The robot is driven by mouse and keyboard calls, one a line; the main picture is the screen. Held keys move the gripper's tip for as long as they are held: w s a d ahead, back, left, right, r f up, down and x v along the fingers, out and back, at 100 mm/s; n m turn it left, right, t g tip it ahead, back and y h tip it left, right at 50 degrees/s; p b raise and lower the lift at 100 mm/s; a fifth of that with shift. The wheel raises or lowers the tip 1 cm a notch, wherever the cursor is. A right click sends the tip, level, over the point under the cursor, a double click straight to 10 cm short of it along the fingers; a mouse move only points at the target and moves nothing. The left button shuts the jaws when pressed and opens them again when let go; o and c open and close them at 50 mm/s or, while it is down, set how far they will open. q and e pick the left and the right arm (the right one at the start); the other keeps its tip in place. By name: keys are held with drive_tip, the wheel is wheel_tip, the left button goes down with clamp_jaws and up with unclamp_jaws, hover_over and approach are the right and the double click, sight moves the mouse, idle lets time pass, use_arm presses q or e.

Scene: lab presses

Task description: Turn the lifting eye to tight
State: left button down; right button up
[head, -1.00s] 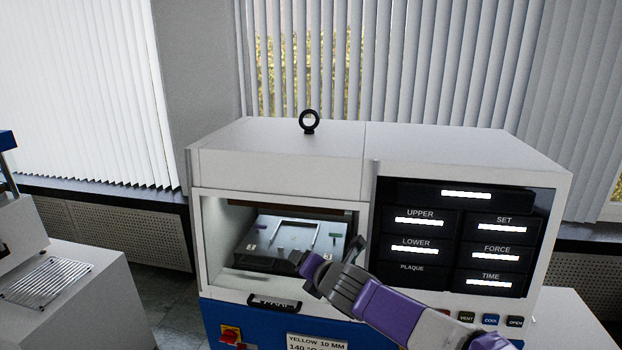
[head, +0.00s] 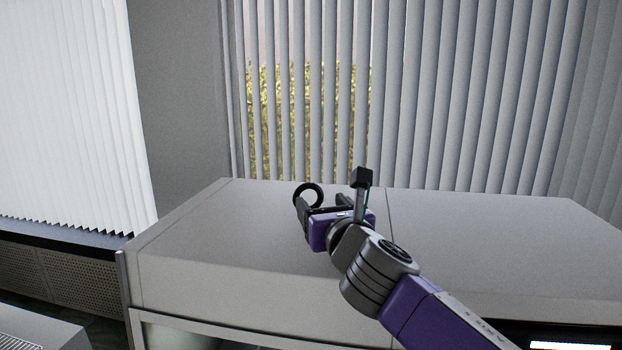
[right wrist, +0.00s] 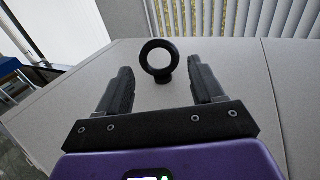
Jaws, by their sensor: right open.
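The lifting eye (head: 308,186) is a black ring standing upright on top of the white press (head: 240,235). Its base is hidden behind my right gripper in the head view. In the right wrist view the whole eye (right wrist: 159,60) shows, ring and short collar. My right gripper (head: 322,203) is open and just in front of the eye, over the press top. In the right wrist view its two fingers (right wrist: 160,88) stand wide apart, with the eye beyond their tips and roughly centred between them. Nothing is held. My left gripper is not in view.
The press top is otherwise clear, with a seam (head: 388,215) right of the eye. Vertical blinds (head: 455,100) and a window are behind. A lit display (head: 570,345) shows at the lower right. A blue-topped thing (right wrist: 8,68) stands at the left in the right wrist view.

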sight(309, 188)
drive_tip(key=shift+w+r, duration=0.2)
drive_tip(key=shift+s+a+r, duration=0.1)
drive_tip(key=shift+a+r, duration=0.05)
drive_tip(key=shift+r, duration=0.05)
drive_tip(key=shift+w+a+r+p, duration=0.1)
drive_tip(key=shift+w+a+p, duration=0.15)
drive_tip(key=shift+p, duration=0.1)
drive_tip(key=p+x, duration=0.1)
drive_tip(key=x, duration=0.4)
drive_tip(key=shift+d, duration=0.15)
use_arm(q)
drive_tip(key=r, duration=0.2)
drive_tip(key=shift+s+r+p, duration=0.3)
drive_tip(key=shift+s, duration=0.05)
use_arm(e)
drive_tip(key=shift+w, duration=0.1)
drive_tip(key=shift+w, duration=0.15)
drive_tip(key=shift+c, duration=0.6)
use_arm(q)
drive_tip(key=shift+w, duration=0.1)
use_arm(e)
drive_tip(key=c, duration=0.6)
